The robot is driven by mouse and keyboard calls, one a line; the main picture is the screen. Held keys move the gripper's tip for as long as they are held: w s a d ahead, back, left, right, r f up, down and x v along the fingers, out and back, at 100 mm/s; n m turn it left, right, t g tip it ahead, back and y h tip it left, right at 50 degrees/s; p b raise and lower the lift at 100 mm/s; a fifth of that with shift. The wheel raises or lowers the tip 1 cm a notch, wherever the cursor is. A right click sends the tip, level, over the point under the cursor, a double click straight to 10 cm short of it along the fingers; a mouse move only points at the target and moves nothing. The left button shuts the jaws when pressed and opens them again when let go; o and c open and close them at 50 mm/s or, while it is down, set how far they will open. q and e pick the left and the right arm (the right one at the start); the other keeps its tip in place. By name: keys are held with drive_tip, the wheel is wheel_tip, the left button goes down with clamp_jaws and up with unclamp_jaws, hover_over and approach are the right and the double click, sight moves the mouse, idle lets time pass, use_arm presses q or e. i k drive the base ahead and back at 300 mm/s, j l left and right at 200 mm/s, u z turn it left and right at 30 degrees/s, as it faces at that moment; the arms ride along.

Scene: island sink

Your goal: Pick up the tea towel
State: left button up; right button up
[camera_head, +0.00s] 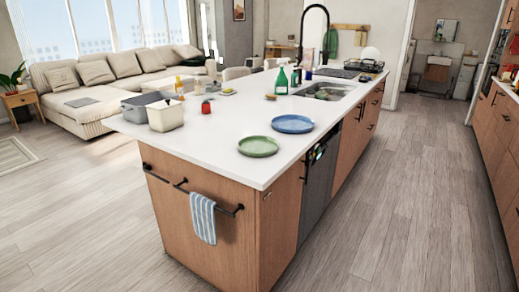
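A blue-grey and white striped tea towel (202,218) hangs folded over a dark rail (225,211) on the near wooden end panel of the kitchen island. It hangs below the white countertop, left of the panel's right corner. Neither of my grippers shows in the head view, so nothing is seen touching the towel.
The island's white top (215,140) overhangs the towel's panel. A green plate (258,146) and a blue plate (292,124) lie near its right edge. A grey bin (146,107) stands at its left. The wooden floor (75,225) before the panel is clear.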

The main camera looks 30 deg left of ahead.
sight(203, 210)
drive_tip(key=j+u, duration=0.1)
drive_tip(key=u, duration=1.4)
drive_tip(key=i+l+u, duration=0.15)
drive_tip(key=u, duration=0.3)
drive_tip(key=i+l+u, duration=0.15)
drive_tip(key=l+u, duration=0.55)
drive_tip(key=u, duration=0.15)
drive_tip(key=i, duration=0.05)
